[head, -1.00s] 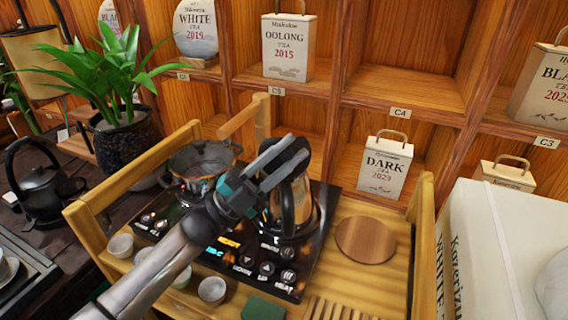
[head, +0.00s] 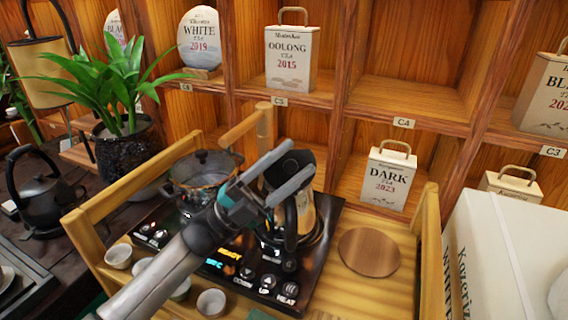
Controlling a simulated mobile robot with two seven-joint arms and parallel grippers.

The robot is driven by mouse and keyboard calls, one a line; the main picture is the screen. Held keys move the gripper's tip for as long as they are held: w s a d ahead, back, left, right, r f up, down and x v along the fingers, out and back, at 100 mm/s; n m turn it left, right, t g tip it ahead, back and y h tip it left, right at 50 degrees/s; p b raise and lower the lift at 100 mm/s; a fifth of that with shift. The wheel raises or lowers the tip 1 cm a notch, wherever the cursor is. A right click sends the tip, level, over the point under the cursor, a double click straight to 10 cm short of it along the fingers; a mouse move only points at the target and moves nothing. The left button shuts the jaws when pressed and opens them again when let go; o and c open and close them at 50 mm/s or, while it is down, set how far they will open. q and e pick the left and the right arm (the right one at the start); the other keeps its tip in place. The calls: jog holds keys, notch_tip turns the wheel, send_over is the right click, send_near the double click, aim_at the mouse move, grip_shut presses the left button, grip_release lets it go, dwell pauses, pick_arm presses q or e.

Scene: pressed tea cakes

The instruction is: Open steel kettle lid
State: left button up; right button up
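The steel kettle (head: 304,214) stands on the right part of a black electric tea stove (head: 327,222), its dark handle facing me. Its black round top (head: 289,165) shows between and behind the fingers and looks tilted up. I cannot tell for sure how far the lid stands open. My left gripper (head: 301,160) is over the near side of the kettle, its two fingers apart with nothing clearly held between them. The fingers and wrist hide part of the kettle's top and handle. My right gripper is not in view.
A lidded glass pot (head: 203,180) sits left of the kettle. Small cups (head: 211,302) line the near side. A round wooden disc (head: 369,252) lies right of the stove. A wooden frame rail (head: 428,240) and a white box (head: 500,255) bound the right. Shelves with tea tins stand behind.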

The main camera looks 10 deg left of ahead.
pick_arm(q)
jog(key=shift+f, duration=0.45)
jog(key=shift+s+a+f, duration=0.15)
jog(key=shift+a+f, duration=0.1)
jog(key=shift+a, duration=0.1)
jog(key=s+a+f+p, duration=0.1)
jog(key=s+a, duration=0.5)
jog(key=a, duration=0.7)
jog(key=shift+s+f, duration=0.1)
